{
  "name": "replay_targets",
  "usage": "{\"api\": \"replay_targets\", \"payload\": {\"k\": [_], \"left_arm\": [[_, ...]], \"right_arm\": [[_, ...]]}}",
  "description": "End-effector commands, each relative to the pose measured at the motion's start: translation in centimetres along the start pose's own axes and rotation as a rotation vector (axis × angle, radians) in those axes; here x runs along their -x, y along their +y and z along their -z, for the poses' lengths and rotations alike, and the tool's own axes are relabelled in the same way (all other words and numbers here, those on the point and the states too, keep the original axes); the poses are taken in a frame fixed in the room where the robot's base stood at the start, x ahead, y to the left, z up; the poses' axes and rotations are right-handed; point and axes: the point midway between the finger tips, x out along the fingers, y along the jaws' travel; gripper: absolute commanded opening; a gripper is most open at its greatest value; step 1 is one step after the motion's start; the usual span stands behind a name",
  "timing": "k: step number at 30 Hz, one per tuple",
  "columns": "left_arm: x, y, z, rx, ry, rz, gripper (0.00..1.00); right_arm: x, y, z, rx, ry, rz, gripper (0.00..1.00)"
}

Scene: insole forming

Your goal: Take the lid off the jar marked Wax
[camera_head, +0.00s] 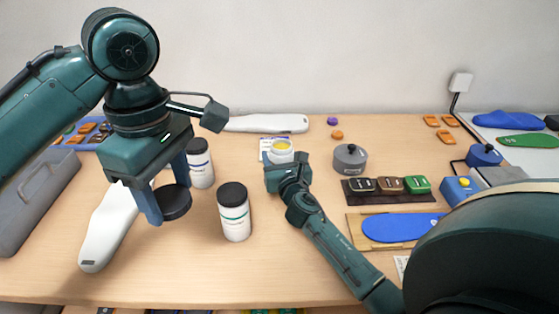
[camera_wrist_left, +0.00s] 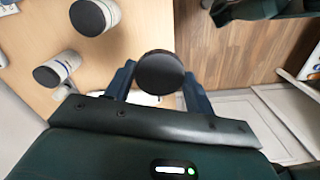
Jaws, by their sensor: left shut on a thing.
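My left gripper (camera_head: 168,192) is shut on a black round lid (camera_head: 174,202), held in the air above the left part of the table. The lid also shows between the fingers in the left wrist view (camera_wrist_left: 159,72). An open white jar (camera_head: 281,148) with yellow contents, likely the wax, stands at mid-table; its marking is hidden. My right gripper (camera_head: 287,163) is around this jar, with its fingers at the jar's sides, and appears shut on it. The lid is well apart from the jar.
Two white jars with black lids, one in front (camera_head: 234,213) and one behind (camera_head: 200,165), stand near my left gripper. A white form (camera_head: 105,230) lies at left beside a grey bin (camera_head: 38,205). A grey pot (camera_head: 350,159) and a blue insole (camera_head: 400,227) are right of the open jar.

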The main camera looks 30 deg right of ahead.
Motion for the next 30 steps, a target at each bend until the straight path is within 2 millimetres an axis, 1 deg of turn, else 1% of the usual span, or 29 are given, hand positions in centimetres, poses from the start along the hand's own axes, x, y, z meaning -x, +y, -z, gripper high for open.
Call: {"api": "replay_targets", "payload": {"k": [5,10,11,18,24,27,28,30], "left_arm": [[0.1,0.0,0.0,0.000,0.000,0.000,0.27],[-0.4,0.0,0.0,0.000,0.000,0.000,0.27],[-0.2,0.0,0.0,0.000,0.000,0.000,0.27],[-0.2,0.0,0.0,0.000,0.000,0.000,0.27],[-0.2,0.0,0.0,0.000,0.000,0.000,0.27],[0.2,0.0,0.0,0.000,0.000,0.000,0.27],[0.3,0.0,0.0,0.000,0.000,0.000,0.27],[0.1,0.0,0.0,0.000,0.000,0.000,0.27]], "right_arm": [[0.0,0.0,-0.2,0.001,-0.003,0.000,0.00],[0.0,0.0,0.3,0.002,-0.003,0.000,0.00],[0.0,0.0,0.2,0.002,-0.001,0.000,0.57],[0.0,0.0,0.2,0.001,0.000,0.000,0.76],[0.0,0.0,0.2,0.001,-0.001,0.000,0.76],[0.0,0.0,-0.3,0.000,-0.001,0.000,0.76],[0.1,0.0,-0.3,0.000,0.000,0.000,0.76],[1.1,0.0,0.0,0.002,0.001,-0.001,0.76]]}}
